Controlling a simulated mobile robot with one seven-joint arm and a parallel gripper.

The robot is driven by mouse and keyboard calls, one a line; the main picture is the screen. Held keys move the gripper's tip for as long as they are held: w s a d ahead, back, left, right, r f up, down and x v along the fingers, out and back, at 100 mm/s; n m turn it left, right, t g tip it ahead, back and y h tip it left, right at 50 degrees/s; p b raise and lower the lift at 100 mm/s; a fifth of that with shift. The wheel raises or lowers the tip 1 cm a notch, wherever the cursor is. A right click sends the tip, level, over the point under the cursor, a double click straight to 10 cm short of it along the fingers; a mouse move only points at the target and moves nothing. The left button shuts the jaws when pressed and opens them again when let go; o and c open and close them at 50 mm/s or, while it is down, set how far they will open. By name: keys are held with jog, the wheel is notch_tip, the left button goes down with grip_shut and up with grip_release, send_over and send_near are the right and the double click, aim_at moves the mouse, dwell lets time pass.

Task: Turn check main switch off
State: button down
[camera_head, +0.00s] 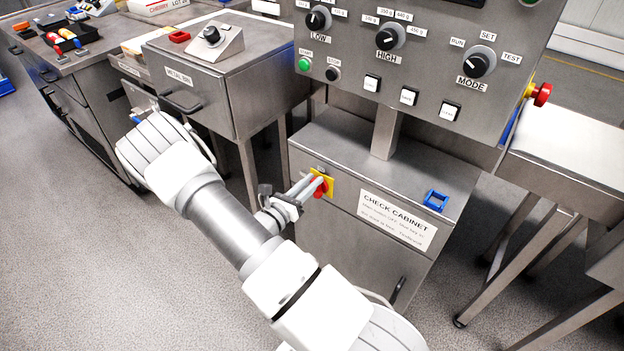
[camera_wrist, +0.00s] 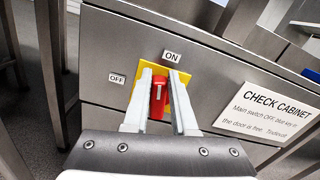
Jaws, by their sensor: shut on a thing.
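The check main switch is a red handle on a yellow plate, on the front of the check cabinet (camera_head: 345,150). In the wrist view the red handle (camera_wrist: 156,97) stands upright, toward the ON label (camera_wrist: 172,56); the OFF label (camera_wrist: 117,78) is to its left. My gripper (camera_head: 313,185) reaches the switch from the left in the head view. In the wrist view my gripper's two fingers (camera_wrist: 161,90) are on either side of the red handle, shut on it. The fingers hide part of the yellow plate (camera_wrist: 185,79). In the head view the red handle (camera_head: 321,190) is partly covered.
A control panel (camera_head: 430,60) with knobs and buttons stands above the cabinet. A blue item (camera_head: 436,200) lies on the cabinet's top. A CHECK CABINET sign (camera_head: 394,219) is right of the switch. A metal bin cabinet (camera_head: 190,85) stands at the left. The floor in front is clear.

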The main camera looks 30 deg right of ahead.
jog(key=shift+w+a+f+n+p, duration=0.15)
jog(key=shift+f+n+p, duration=0.55)
jog(key=shift+n, duration=1.85)
jog(key=shift+w+a+f+n+p, duration=0.2)
jog(key=shift+f+n+p, duration=0.55)
jog(key=shift+n, duration=1.75)
jog(key=shift+w+d+f+n+p, duration=0.1)
jog(key=shift+w+f+n+p, duration=0.25)
jog(key=shift+n+p, duration=1.45)
jog(key=shift+n+b, duration=0.8)
jog(key=shift+n, duration=0.05)
jog(key=c, duration=0.7)
grip_release()
jog(key=shift+r, duration=0.1)
jog(key=shift+w, duration=0.1)
jog(key=shift+a+r, duration=0.1)
